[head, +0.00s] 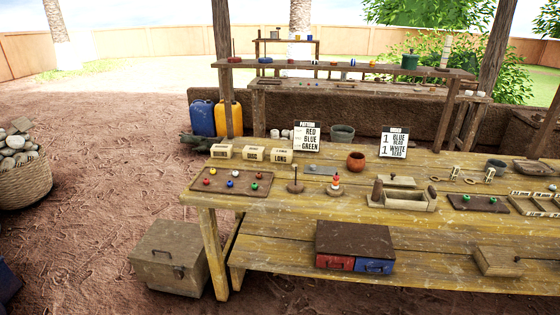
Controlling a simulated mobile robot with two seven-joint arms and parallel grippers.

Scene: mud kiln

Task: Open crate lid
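A weathered tan crate (172,282) stands on the dirt ground at the lower left, beside the front left leg of the wooden table. Its lid (170,242) lies flat on top and looks shut. A dark handle shows on the front face, near the top edge. The crate's right side is partly close to the table leg. Neither of my grippers shows in the head view.
The wooden table (300,222) holds trays, signs, small boxes and a red pot (356,161). Its lower shelf carries a red-and-blue drawer box (354,243). A basket of stones (25,182) stands far left. Open dirt lies left of the crate.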

